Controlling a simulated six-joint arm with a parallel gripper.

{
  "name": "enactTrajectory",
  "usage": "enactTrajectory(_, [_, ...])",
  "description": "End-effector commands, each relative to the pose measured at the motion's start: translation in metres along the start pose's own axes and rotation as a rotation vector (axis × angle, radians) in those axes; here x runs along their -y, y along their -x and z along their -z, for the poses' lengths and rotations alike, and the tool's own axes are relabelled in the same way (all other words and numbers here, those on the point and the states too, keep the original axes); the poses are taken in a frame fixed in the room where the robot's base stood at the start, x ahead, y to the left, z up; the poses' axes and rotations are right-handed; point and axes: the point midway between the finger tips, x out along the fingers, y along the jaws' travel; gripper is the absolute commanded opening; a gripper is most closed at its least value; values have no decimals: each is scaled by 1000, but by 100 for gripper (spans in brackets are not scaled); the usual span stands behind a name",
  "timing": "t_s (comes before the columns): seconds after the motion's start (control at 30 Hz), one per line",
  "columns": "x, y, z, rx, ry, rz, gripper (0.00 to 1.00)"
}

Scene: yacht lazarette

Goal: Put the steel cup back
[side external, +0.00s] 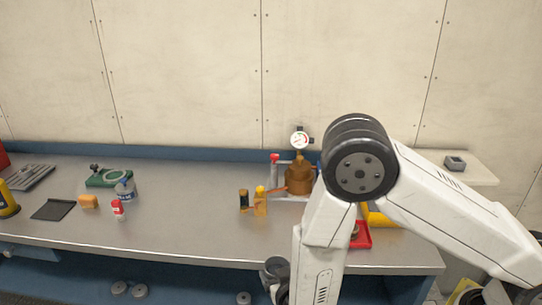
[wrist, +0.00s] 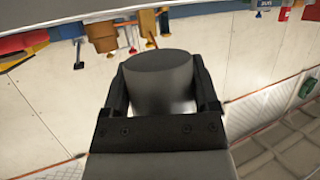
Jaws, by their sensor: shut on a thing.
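My gripper (wrist: 162,100) is shut on the steel cup (wrist: 160,82), a plain grey cylinder, in the wrist view. The cup sits between the two black fingers, and its flat round end faces the camera. In the side view my arm reaches down in front of the bench's front edge.
The grey bench (side external: 180,225) has a brass pot with a gauge (side external: 299,178), small yellow bottle (side external: 260,202), red-capped bottle (side external: 118,209), clear jar (side external: 126,190) and red tray (side external: 362,240). A pale shelf (side external: 475,174) holds a small grey box (side external: 455,163). The bench's middle left is clear.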

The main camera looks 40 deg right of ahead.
Motion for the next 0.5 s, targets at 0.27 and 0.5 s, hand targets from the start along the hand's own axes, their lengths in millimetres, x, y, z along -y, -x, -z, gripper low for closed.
enactTrajectory(0.27, [-2,-18,22,-2,13,42,9])
enactTrajectory(0.5, [-11,-44,59,-4,41,120,9])
